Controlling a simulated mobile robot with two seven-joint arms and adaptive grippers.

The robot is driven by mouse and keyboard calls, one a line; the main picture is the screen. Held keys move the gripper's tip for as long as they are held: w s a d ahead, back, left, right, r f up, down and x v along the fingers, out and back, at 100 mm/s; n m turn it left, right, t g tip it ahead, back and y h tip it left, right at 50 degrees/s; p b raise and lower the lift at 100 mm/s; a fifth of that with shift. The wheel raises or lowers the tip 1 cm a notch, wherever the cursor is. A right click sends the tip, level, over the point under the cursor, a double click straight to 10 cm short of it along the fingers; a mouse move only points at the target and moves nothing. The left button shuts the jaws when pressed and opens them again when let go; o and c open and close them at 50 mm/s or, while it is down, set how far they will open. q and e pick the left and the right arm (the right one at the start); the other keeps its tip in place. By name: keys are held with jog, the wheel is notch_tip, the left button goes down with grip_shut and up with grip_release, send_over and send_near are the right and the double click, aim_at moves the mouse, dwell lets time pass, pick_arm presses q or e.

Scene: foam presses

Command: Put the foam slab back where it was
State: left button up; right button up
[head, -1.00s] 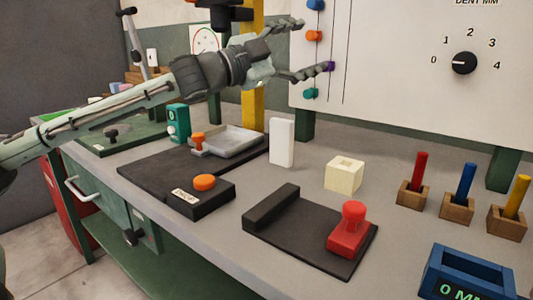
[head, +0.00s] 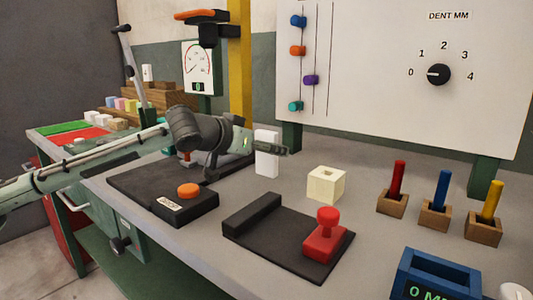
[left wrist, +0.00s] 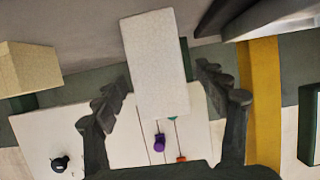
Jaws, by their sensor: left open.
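The foam slab (head: 266,165) is a plain white upright block standing on the grey bench, left of a cream block (head: 326,184). My left gripper (head: 272,149) is at its upper part, with one finger passing in front of it and the other finger hidden. In the left wrist view the slab (left wrist: 156,62) lies between the two spread fingers of my left gripper (left wrist: 165,90), with a gap on each side. The gripper is open and holds nothing. My right gripper is in neither view.
A black press plate with a red stamp (head: 326,238) lies in front. A black base with an orange button (head: 189,190) is left. Red (head: 397,178), blue (head: 442,190) and yellow (head: 490,203) pegs in wooden blocks stand right. Behind is a white panel with a dial (head: 438,74).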

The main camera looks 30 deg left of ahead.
pick_arm(q)
jog(key=shift+w+f, duration=0.1)
jog(key=shift+w, duration=0.2)
jog(key=shift+c, duration=0.4)
jog(key=c, duration=1.1)
jog(key=shift+o, duration=0.2)
